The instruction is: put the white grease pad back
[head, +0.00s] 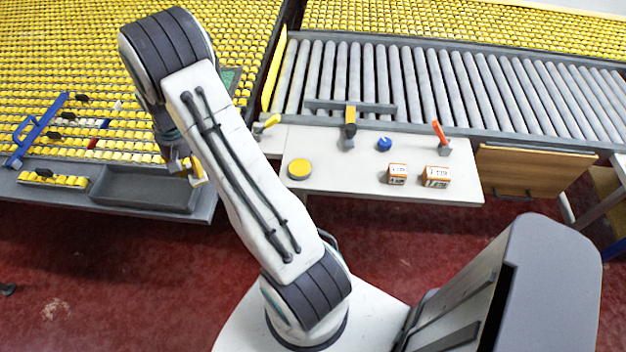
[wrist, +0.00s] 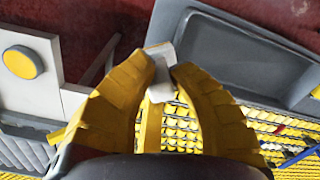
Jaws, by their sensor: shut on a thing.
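My gripper (head: 188,168) hangs over the gap between the grey tray and the white table. In the wrist view, the yellow fingers of my gripper (wrist: 162,72) are closed on a small white piece, the white grease pad (wrist: 161,88), held at their tips. The pad's lower part is partly hidden by the fingers. A round tin with a yellow lid (head: 299,168) stands on the white table's left end; it also shows in the wrist view (wrist: 22,62).
An empty-looking grey tray (head: 140,192) lies left of my gripper, beside the yellow roller bed (head: 60,60). The white table (head: 340,180) carries two orange-and-white boxes (head: 436,177), a blue knob-like item (head: 384,144) and upright tools. Red floor lies in front.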

